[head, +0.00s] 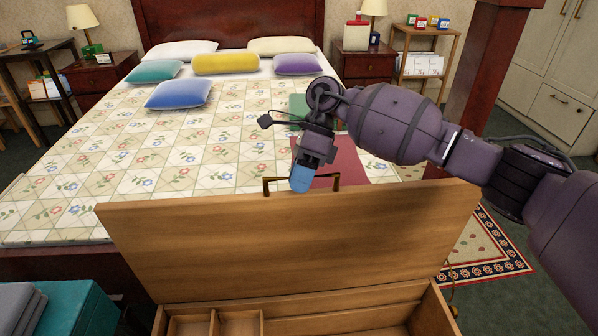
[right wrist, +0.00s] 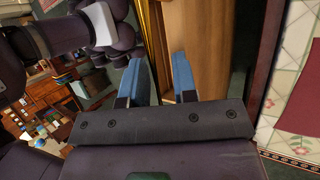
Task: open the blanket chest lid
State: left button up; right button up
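The blanket chest is light wood. Its lid (head: 285,240) stands raised, close to upright, with its broad face toward me in the head view. A dark bracket handle (head: 272,181) sits at the lid's top edge. The open chest box (head: 345,314) shows below, with small wooden divisions at its left. My right gripper (head: 300,181) is at the handle, its blue fingertips pointing down to the lid's top edge. In the right wrist view its two fingers (right wrist: 160,80) are apart, with the wooden lid (right wrist: 207,50) beside them. Whether they touch the handle is unclear. My left gripper is out of view.
A bed (head: 90,180) with a flowered quilt and several pillows lies behind the lid. A teal box with folded grey cloth (head: 75,308) stands at the lower left. A patterned rug (head: 485,250) lies on the floor at the right, near a dark red bedpost (head: 478,90).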

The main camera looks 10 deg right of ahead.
jog(key=shift+o, duration=0.4)
jog(key=shift+r, duration=0.4)
jog(key=v, duration=1)
jog(key=shift+d, duration=0.15)
